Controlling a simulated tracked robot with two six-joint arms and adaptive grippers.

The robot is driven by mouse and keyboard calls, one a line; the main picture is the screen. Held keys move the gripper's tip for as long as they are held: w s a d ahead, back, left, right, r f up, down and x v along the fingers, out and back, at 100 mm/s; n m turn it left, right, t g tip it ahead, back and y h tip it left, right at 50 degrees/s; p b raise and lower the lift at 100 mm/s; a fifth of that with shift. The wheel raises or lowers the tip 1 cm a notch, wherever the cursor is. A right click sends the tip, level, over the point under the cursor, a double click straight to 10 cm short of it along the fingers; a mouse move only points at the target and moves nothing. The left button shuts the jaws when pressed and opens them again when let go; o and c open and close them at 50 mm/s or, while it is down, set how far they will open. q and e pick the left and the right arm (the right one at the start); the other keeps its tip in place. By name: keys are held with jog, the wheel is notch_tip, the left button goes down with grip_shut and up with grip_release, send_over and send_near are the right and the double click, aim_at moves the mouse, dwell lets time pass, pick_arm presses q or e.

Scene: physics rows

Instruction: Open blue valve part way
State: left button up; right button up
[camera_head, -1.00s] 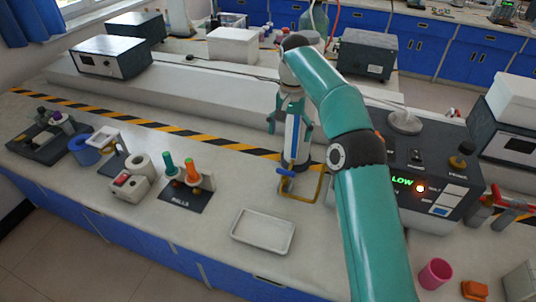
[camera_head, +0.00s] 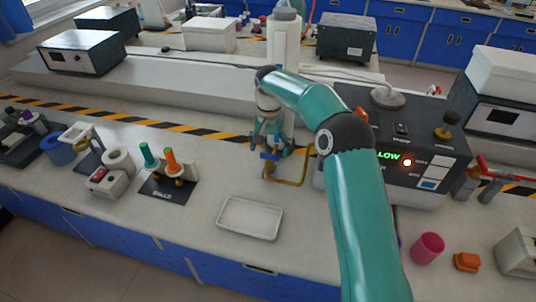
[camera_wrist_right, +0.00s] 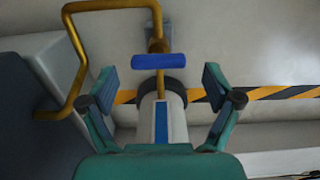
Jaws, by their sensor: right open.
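The blue valve handle (camera_head: 270,156) is a small bar on a brass pipe (camera_head: 303,168) that loops beside the LOW-display unit. In the right wrist view the handle (camera_wrist_right: 159,62) lies crosswise, just beyond the fingertips and centred between them. My right gripper (camera_head: 272,146) hangs over the valve and is open; in its wrist view the open fingers (camera_wrist_right: 160,86) stand either side with nothing between the tips. No contact with the handle shows. A white post with a blue stripe (camera_wrist_right: 161,122) stands below the handle in that view. My left gripper is out of view.
The dark unit with the LOW display (camera_head: 405,150) stands close on the right of the valve. A white tray (camera_head: 222,219) lies in front. A BALLS mat (camera_head: 158,192) with green and orange tools is at left. A pink cup (camera_head: 428,249) stands at front right.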

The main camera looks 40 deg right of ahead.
jog(key=shift+s+f, duration=0.1)
jog(key=shift+f, duration=0.85)
